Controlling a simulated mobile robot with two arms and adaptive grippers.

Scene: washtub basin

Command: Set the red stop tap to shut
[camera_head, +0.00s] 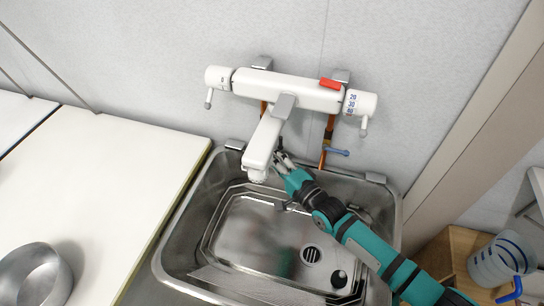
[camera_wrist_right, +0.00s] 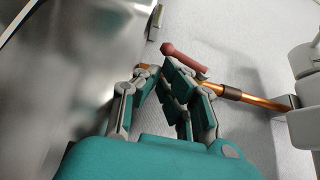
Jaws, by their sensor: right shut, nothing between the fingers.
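The red stop tap shows in the right wrist view as a dull red lever (camera_wrist_right: 186,58) with a rounded end, by a copper pipe (camera_wrist_right: 245,97). It lies slantwise just beyond my right gripper's fingertips (camera_wrist_right: 158,72), very close to one finger; I cannot tell whether they touch. In the head view the red tap is hidden or too small to make out behind the white spout and my gripper. My right gripper (camera_head: 281,160) is shut and empty beside the spout, low near the wall. My left gripper is not in view.
The white mixer (camera_head: 300,92) with its spout (camera_head: 263,143) hangs above the steel basin (camera_head: 240,245). A blue lever (camera_head: 337,152) sits on the right copper pipe (camera_head: 327,135). A metal bowl (camera_head: 34,276) stands on the left counter (camera_head: 110,160); a clear bucket (camera_head: 497,262) is at right.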

